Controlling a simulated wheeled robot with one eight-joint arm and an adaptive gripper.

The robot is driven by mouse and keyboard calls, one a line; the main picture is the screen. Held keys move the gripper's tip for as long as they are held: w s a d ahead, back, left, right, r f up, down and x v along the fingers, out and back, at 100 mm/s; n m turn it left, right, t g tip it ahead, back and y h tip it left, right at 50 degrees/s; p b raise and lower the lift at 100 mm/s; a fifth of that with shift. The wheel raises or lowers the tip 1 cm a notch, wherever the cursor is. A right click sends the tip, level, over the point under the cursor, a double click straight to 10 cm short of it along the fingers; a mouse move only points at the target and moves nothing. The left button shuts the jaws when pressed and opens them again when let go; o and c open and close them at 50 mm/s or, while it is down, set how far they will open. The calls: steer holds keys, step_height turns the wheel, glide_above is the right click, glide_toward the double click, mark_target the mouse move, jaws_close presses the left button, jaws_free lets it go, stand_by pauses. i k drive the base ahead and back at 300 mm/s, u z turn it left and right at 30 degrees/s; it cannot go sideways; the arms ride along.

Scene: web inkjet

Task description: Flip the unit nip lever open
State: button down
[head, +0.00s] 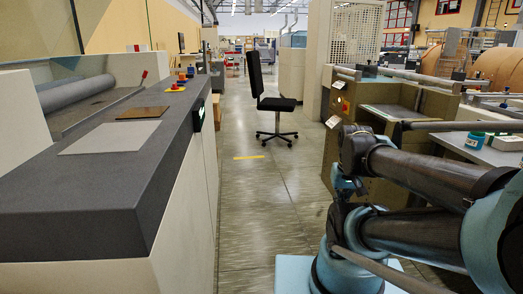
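A small red-tipped lever (144,76) stands at the far end of the roller bay on the left machine; it looks tilted. I cannot tell for certain whether it is the unit nip lever, or whether it is open or closed. The left machine has a large grey roller (75,92) and a dark counter top (95,190). My arm is folded at the lower right, far from that lever. My gripper cannot be made out.
A brown plate (143,113) and grey sheet (110,138) lie on the counter, with red and yellow controls (177,87) beyond. A black office chair (274,103) stands in the aisle. The right machine (375,110) is behind my arm. The aisle floor (255,200) is clear nearby.

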mark_target(145, 74)
steer(key=z, duration=0.2)
steer(key=i, duration=1.1)
steer(key=u, duration=0.3)
steer(key=i, duration=1.1)
steer(key=u, duration=0.9)
steer(key=i, duration=0.75)
steer(key=u, duration=0.4)
